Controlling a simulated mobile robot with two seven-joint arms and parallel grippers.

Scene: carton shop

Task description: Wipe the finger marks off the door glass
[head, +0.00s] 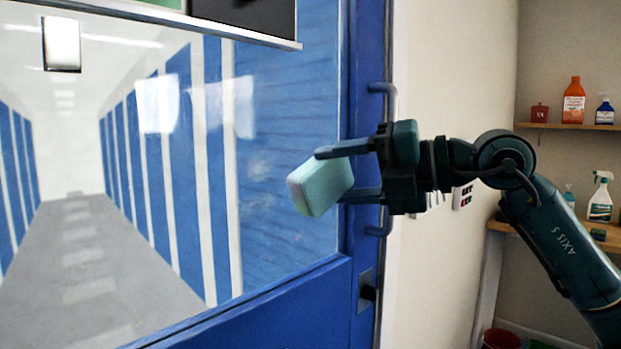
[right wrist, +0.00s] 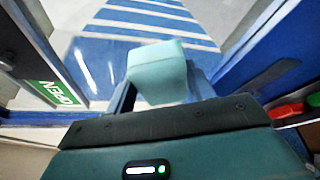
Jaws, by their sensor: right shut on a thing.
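The door glass (head: 90,150) fills the left of the head view, set in a blue door frame (head: 335,300). Faint whitish smudges (head: 258,165) show on the glass, left of the sponge. My right gripper (head: 350,178) is shut on a pale teal sponge (head: 318,188) and holds it tilted in front of the glass near its right edge. The sponge also shows between the fingers in the right wrist view (right wrist: 157,72). I cannot tell whether the sponge touches the glass. My left gripper is in neither view.
A blue vertical door handle (head: 388,95) runs behind my right gripper. A dark latch (head: 367,292) sits below it. Shelves at the right hold an orange bottle (head: 573,103) and a spray bottle (head: 600,198). A green OPEN sign (right wrist: 62,95) shows in the right wrist view.

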